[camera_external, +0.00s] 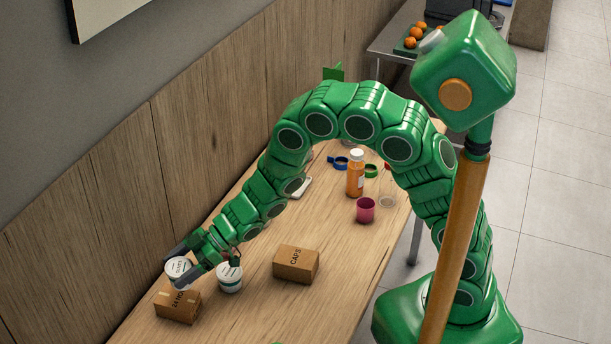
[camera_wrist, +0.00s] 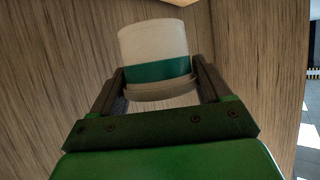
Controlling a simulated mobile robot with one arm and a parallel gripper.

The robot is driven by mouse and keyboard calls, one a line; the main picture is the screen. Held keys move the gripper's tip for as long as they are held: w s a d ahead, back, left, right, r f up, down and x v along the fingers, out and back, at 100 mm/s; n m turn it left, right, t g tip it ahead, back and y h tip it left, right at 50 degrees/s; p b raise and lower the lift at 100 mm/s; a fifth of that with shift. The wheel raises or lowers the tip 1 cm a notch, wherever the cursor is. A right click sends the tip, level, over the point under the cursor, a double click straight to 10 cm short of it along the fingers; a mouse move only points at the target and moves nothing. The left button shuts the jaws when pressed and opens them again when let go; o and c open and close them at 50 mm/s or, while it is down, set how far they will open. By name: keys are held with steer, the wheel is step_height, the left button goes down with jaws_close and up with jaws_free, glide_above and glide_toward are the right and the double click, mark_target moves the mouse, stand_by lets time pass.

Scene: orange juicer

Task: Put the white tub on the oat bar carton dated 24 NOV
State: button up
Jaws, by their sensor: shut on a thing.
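My gripper (camera_external: 180,266) is shut on a white tub (camera_external: 177,268) at the lower left of the external view, with one dark finger on each side. In the wrist view, the tub (camera_wrist: 152,45) is white with a teal band and sits between the fingers. The carton marked 24 NOV (camera_external: 178,307) is a brown box on the table, just below the held tub in the picture. I cannot tell whether tub and carton touch. A second white tub (camera_external: 229,278) with a dark band stands on the table right of the gripper.
A brown carton marked CAPS (camera_external: 295,265) stands to the right on the wooden table (camera_external: 265,315). The wooden wall runs close along the table's left side.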

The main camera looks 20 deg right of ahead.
steer(key=shift+w+a+f, duration=0.25)
steer(key=shift+a+f, duration=0.15)
steer(key=shift+f, duration=0.2)
steer(key=shift+w+a+f, duration=0.2)
steer(key=shift+a+f, duration=0.2)
steer(key=shift+f, duration=0.15)
steer(key=shift+w+a+f, duration=0.25)
steer(key=shift+a+f, duration=0.15)
steer(key=shift+f, duration=1.6)
steer(key=shift+f, duration=0.15)
steer(key=o, duration=1.1)
steer(key=v, duration=1.2)
steer(key=shift+d, duration=0.1)
